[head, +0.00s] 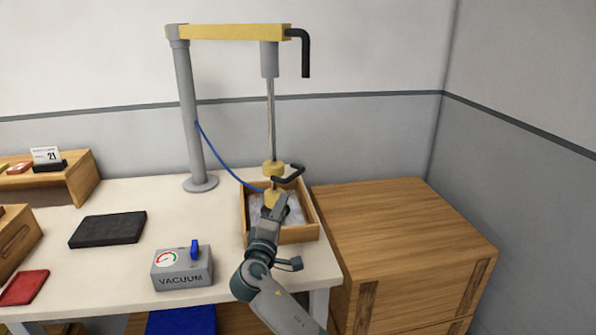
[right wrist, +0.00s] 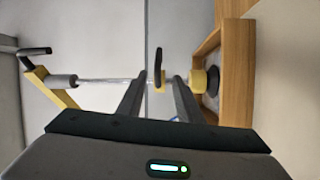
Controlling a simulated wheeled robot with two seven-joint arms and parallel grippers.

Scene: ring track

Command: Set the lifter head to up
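The lifter (head: 230,32) has a grey post, a yellow boom and a thin rod hanging down. The lifter head (head: 274,168) is low on the rod, with yellow collars and a black bent handle (head: 289,174), just over the open wooden box. My right gripper (head: 275,200) is at the head, partly covering its lower part. In the right wrist view the fingers (right wrist: 160,82) are apart, with the black handle and a yellow collar showing between or just beyond them; contact cannot be told. A dark cup (right wrist: 212,81) shows below the lower yellow part. My left gripper is out of view.
The wooden box (head: 311,222) with greyish contents stands on the white table (head: 110,262). A large wooden crate (head: 400,235) is at the right. A grey VACUUM box (head: 182,272) with a blue lever stands in front, and a dark slab (head: 108,230) lies left.

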